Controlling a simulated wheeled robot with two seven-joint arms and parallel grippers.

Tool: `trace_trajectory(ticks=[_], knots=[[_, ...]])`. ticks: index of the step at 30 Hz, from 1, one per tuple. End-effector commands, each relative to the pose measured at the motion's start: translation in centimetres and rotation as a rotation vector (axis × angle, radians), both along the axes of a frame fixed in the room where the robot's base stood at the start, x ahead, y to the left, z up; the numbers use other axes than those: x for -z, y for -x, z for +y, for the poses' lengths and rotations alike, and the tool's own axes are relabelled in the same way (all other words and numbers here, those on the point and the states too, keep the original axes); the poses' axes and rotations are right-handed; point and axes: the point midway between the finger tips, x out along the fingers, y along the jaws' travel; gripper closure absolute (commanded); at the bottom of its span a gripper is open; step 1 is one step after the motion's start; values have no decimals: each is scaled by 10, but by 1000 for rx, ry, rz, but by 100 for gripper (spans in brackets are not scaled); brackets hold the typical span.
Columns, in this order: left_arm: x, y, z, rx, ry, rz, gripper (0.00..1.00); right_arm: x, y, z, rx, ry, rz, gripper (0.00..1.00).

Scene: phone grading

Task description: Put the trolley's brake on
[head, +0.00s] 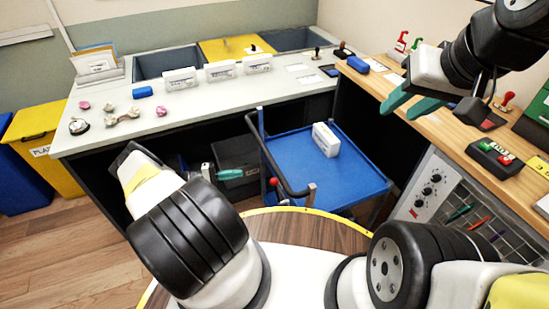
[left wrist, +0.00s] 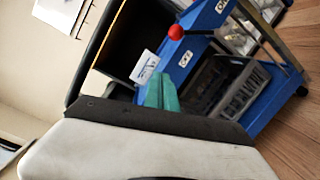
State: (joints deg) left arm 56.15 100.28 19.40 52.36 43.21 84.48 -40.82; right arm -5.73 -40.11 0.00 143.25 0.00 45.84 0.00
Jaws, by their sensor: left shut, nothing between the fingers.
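The blue trolley (head: 345,178) stands below the counters, with a white box (head: 325,139) on its top. Its brake lever has a red knob (head: 273,182). In the left wrist view the red knob (left wrist: 176,32) sits on a dark rod at the trolley's blue end panel (left wrist: 205,45), between two small white labels whose lettering I cannot read surely. My left gripper (head: 238,173) is shut and empty, left of the knob in the head view; its green fingertips (left wrist: 160,78) are apart from it. My right gripper (head: 408,107) is open and empty above the wooden counter.
The pale counter (head: 220,98) holds white boxes and small pink items. A wooden counter (head: 455,135) with stamps is at the right. The trolley's dark handle (head: 268,155) rises beside the knob.

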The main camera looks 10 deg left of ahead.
Motion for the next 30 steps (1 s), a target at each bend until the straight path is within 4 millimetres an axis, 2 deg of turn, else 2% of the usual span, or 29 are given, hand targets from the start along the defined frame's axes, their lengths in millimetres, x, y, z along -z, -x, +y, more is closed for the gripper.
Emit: trace_trajectory(ticks=[1,6,20,25,30], knots=[[11,5,0,-27,22,-3,100,0,0,0,0,0,0,64],[28,14,1,-80,61,-15,100,0,0,0,0,0,0,64],[31,15,-1,-88,69,-17,100,0,0,0,0,0,0,64],[29,7,-17,-86,70,-18,100,0,0,0,0,0,0,64],[27,-9,-48,-84,70,-18,100,0,0,0,0,0,0,64]])
